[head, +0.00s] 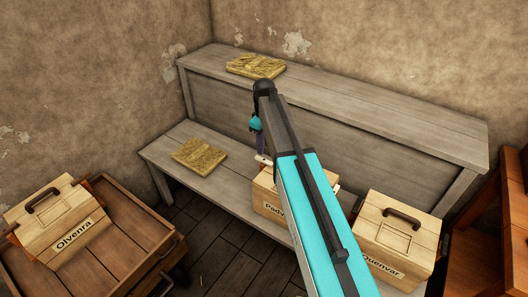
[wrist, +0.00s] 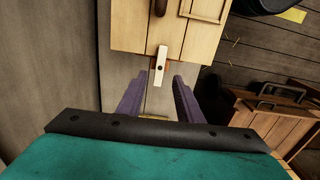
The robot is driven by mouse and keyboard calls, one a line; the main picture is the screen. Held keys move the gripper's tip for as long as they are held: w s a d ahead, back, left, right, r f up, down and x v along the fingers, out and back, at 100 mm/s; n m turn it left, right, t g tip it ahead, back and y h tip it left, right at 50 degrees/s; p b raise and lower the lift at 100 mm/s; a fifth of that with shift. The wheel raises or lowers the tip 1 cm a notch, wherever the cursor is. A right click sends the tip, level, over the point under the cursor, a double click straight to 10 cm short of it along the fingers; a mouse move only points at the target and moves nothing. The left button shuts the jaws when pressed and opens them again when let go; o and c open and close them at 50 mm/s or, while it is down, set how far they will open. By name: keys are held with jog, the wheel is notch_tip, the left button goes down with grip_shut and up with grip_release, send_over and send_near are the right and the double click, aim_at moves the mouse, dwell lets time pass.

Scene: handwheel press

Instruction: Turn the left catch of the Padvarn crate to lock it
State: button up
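The Padvarn crate (head: 268,197) is light wood and stands on the lower bench, partly covered by my arm; only the start of its label shows. Its near part fills the top middle of the wrist view (wrist: 135,30). A pale catch (wrist: 160,62) with a dark pivot dot sticks out past the crate's edge; it also shows in the head view (head: 263,159). My gripper (wrist: 160,78) is open, its purple fingers on either side of the catch's outer end, with gaps visible. Whether the fingers are level with the catch in depth I cannot tell.
The Quenvar crate (head: 398,232) stands to the right on the lower bench (head: 225,180). The Olvenra crate (head: 58,222) is on a wooden cart (head: 110,255) at the left. Straw-coloured blocks lie on the lower bench (head: 200,156) and upper shelf (head: 256,66).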

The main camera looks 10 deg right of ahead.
notch_tip(320, 180, up, 7)
jog(key=shift+b, duration=0.35)
jog(key=shift+f, duration=0.1)
dwell(0.6)
